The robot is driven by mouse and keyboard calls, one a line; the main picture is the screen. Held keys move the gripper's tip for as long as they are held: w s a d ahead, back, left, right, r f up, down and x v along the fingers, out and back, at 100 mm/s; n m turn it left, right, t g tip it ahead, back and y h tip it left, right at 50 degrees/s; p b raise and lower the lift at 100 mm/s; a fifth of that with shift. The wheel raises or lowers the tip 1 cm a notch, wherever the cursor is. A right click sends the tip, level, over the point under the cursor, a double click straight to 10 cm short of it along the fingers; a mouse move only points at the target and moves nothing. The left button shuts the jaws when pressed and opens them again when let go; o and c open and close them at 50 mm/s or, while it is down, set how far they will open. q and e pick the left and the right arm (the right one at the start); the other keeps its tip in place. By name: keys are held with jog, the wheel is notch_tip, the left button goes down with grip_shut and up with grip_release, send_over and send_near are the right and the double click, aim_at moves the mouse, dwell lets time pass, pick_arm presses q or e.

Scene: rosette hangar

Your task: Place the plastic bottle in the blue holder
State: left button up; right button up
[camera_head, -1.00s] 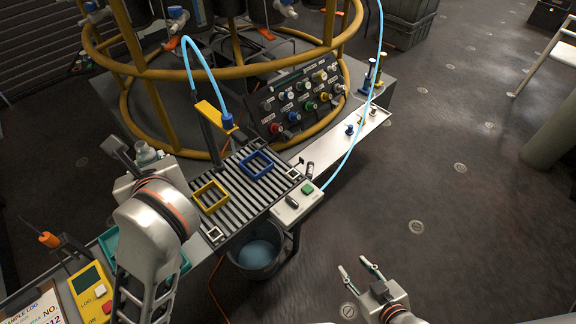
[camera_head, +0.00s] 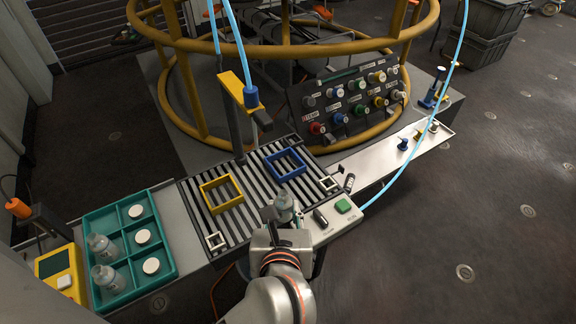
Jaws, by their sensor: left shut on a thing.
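The blue holder (camera_head: 302,172) is a square open frame on the slatted grey rack (camera_head: 250,200). It looks empty. A yellow square frame (camera_head: 206,198) sits to its left on the same rack. My left gripper (camera_head: 284,219) is shut on a clear plastic bottle (camera_head: 284,202). The bottle appears upright, in front of the blue holder and outside it, near the rack's front edge. Its lower part is partly hidden by the gripper, so I cannot tell its height above the rack. My right gripper is out of view.
A teal tray (camera_head: 118,236) at left holds two more bottles (camera_head: 101,246) and several white discs. A yellow device (camera_head: 62,275) stands beside it. A post with a yellow arm (camera_head: 237,90) and a pale blue hose rises behind the rack. A green-button box (camera_head: 343,206) lies right of the gripper.

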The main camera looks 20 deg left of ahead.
pick_arm(q)
send_near(285, 172)
jog(key=w+r, duration=0.1)
jog(key=w+a+r, duration=0.1)
jog(key=w+r+b, duration=0.1)
jog(key=shift+w+a, duration=0.25)
jog(key=shift+w, duration=0.1)
jog(key=w, duration=0.2)
jog(key=w+a, duration=0.1)
jog(key=w, duration=0.1)
jog(key=shift+a, duration=0.2)
jog(key=shift+w, duration=0.25)
notch_tip(285, 172, down, 3)
jog(key=shift+a+r+b, duration=0.1)
jog(key=shift+b, duration=0.6)
jog(key=shift+f, duration=0.3)
jog(key=shift+f+b, duration=0.3)
jog(key=o, duration=0.5)
jog(key=shift+r, duration=0.1)
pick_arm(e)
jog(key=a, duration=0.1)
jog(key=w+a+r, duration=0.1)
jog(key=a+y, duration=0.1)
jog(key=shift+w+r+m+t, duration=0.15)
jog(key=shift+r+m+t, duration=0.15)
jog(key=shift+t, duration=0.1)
